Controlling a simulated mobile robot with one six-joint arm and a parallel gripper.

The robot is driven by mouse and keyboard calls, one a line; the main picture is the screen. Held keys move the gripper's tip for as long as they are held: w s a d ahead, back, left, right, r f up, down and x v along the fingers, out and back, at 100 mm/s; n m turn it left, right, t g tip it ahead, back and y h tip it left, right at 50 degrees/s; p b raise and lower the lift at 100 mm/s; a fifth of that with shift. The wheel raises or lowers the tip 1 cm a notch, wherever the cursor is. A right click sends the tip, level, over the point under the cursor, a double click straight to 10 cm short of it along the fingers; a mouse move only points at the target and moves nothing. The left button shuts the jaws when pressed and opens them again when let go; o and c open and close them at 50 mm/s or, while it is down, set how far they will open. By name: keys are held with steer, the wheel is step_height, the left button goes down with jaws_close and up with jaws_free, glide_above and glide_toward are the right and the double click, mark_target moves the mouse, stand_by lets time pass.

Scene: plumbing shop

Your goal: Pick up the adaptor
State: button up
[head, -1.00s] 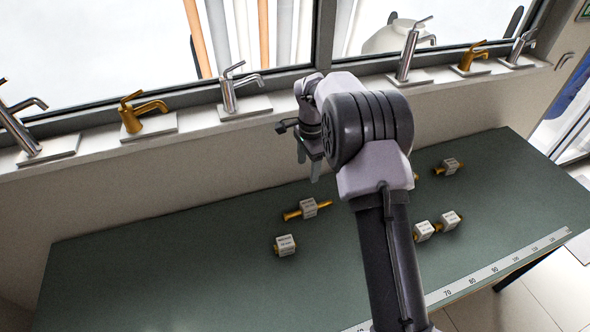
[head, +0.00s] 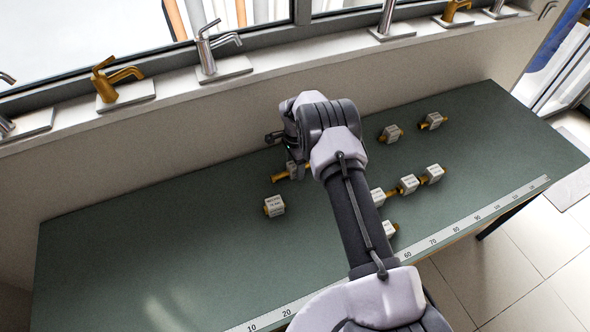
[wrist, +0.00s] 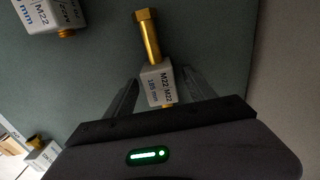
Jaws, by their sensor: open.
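A brass adaptor (wrist: 151,42) with a white box-shaped label reading M22/M22 and a millimetre size lies on the green table. In the wrist view my gripper (wrist: 160,80) is open, with one finger on each side of the white label; I see no clear contact. In the head view my gripper (head: 288,160) is low over the same adaptor (head: 281,176) and hides part of it. The pictures do not show which of the several similar adaptors the task means.
Another labelled adaptor (head: 274,206) lies close by, and several more, such as one (head: 408,185) and one (head: 391,133), lie to the right on the green table (head: 150,255). A windowsill with taps (head: 119,83) runs behind. The table's left part is clear.

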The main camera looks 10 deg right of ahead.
jaws_close()
steer(key=shift+r, duration=0.15)
